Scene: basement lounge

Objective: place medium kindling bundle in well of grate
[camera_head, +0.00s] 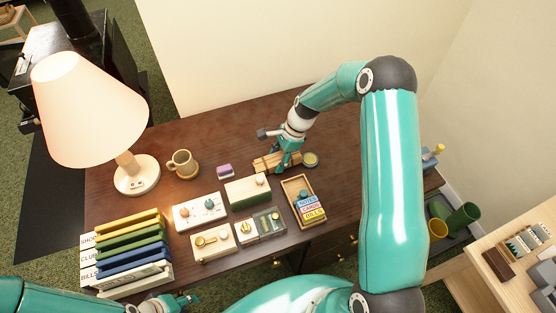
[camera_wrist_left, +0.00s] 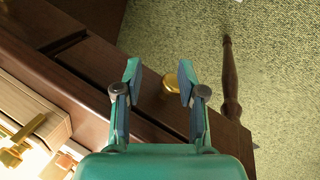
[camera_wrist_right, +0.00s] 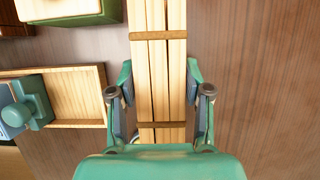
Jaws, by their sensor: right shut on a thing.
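The kindling bundle (camera_head: 264,163) is a set of pale sticks tied with two brown bands; it also shows in the right wrist view (camera_wrist_right: 158,75). It lies on or just above the back of the dark wooden desk. My right gripper (camera_head: 285,160) is shut on it, one finger on each side in the right wrist view (camera_wrist_right: 160,90). My left gripper (camera_wrist_left: 158,72) is open and empty near the desk's front edge, and shows partly at the bottom of the head view (camera_head: 188,300). I cannot make out a grate in any view.
A lamp (camera_head: 137,175), a mug (camera_head: 183,165), colored files (camera_head: 130,250), several small boxes and a wooden tray (camera_head: 290,188) with labelled blocks crowd the desk. A round tin (camera_head: 310,159) sits beside my right gripper. A black stove (camera_head: 75,60) stands at the far left.

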